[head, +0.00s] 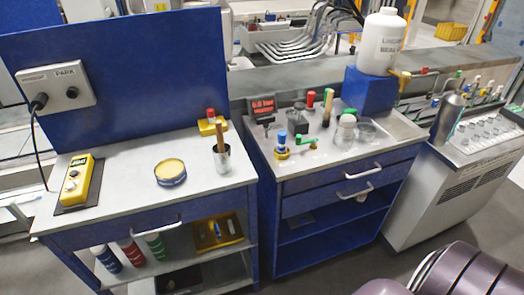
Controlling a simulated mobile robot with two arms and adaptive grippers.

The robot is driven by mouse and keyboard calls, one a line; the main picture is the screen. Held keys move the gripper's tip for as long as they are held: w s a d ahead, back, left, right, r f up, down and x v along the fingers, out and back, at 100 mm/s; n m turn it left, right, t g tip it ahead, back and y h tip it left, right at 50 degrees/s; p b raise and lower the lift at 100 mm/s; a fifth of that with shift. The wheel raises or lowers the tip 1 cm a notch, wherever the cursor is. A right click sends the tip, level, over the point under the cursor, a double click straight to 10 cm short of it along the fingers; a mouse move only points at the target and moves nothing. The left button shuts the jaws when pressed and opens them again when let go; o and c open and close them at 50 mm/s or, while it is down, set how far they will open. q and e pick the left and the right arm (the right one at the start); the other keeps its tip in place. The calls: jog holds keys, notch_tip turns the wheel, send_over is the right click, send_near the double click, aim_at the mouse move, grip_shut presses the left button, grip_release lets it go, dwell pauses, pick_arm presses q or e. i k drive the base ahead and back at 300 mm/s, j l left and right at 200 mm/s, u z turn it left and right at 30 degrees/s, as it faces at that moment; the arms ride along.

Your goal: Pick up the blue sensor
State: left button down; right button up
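A small upright piece with a blue cap (281,139), which looks like the blue sensor, stands in a yellow round base on the right workbench (325,160). It is near the bench's front left corner, beside a green-handled piece (305,140). A similar red-capped piece (211,116) sits in a yellow block on the left workbench (125,200). A small blue item (217,230) also shows in a yellow tray on the left bench's lower shelf; I cannot tell what it is.
On the left bench stand a yellow meter (74,182), a round tin (171,172) and a metal cup (222,158). A red display (262,106) and several jars crowd the right bench. A white bottle (382,42) stands on a blue block. Grey floor lies in front.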

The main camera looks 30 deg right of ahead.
aim_at(281, 148)
jog(key=j+z, duration=0.8)
jog(key=z, duration=0.2)
